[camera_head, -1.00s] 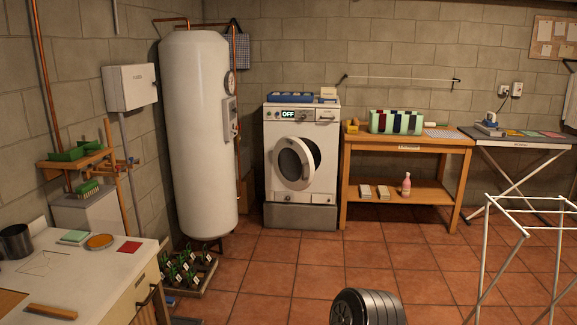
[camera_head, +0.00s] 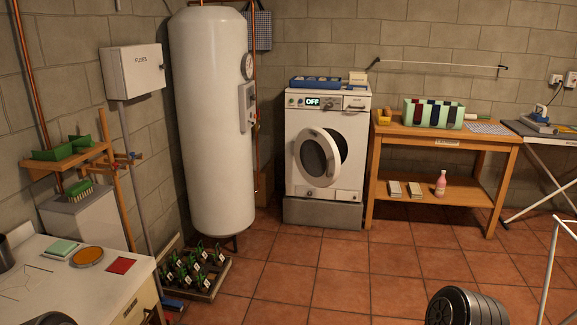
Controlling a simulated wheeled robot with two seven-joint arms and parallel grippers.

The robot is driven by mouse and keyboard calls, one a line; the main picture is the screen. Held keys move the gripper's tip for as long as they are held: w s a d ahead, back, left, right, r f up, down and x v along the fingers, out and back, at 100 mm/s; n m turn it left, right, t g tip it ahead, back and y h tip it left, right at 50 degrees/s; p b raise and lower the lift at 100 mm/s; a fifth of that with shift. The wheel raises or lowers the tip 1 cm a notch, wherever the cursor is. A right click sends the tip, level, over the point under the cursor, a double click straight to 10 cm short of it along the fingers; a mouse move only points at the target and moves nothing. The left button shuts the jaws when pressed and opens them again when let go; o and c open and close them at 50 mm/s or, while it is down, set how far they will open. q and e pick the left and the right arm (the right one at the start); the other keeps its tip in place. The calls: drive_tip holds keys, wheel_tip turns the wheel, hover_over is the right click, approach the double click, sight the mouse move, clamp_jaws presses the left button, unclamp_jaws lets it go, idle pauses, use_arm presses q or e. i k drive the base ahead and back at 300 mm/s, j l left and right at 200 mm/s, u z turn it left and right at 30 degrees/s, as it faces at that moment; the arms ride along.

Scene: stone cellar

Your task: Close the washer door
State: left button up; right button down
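The white washer (camera_head: 344,187) stands against the back wall on a grey plinth, between the tall boiler and the wooden table. Its display reads OFF. The round washer door (camera_head: 318,157), with a pale ring and dark glass, stands ajar; it is swung out toward the left and the dark opening shows at its right. Neither of my grippers is in view.
The tall white boiler (camera_head: 212,130) stands left of the washer. A crate of small plants (camera_head: 193,272) sits on the floor before it. A wooden table (camera_head: 447,142) is at right. A dark ribbed cylinder (camera_head: 466,306) lies in the foreground. Tiled floor (camera_head: 330,275) before the washer is clear.

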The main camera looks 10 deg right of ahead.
sight(316, 156)
drive_tip(key=i+z, duration=0.4)
drive_tip(key=i, duration=1.95)
drive_tip(key=i+l+u, duration=0.15)
drive_tip(key=i+u, duration=0.2)
drive_tip(key=i, duration=0.3)
drive_tip(key=i+l+u, duration=0.35)
drive_tip(key=i, duration=0.3)
drive_tip(key=i+l+u, duration=0.4)
drive_tip(key=i+l, duration=0.1)
drive_tip(key=i, duration=0.15)
